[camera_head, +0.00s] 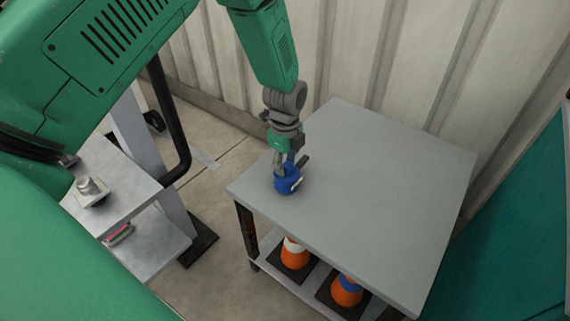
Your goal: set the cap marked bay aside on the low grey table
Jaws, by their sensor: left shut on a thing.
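A small blue cap (289,181) with a pale mark on its side is at the left part of the low grey table (385,190). My left gripper (290,168) points down from above and is shut on the cap. The cap is at the tabletop; I cannot tell whether it rests on it or hangs just above. The marking is too small to read. My right gripper is not in view.
Orange cones (295,253) stand on the table's lower shelf. A grey bench (118,190) with a metal fitting (91,191) on it is at the left. A corrugated wall (350,60) rises behind the table. Most of the tabletop is clear.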

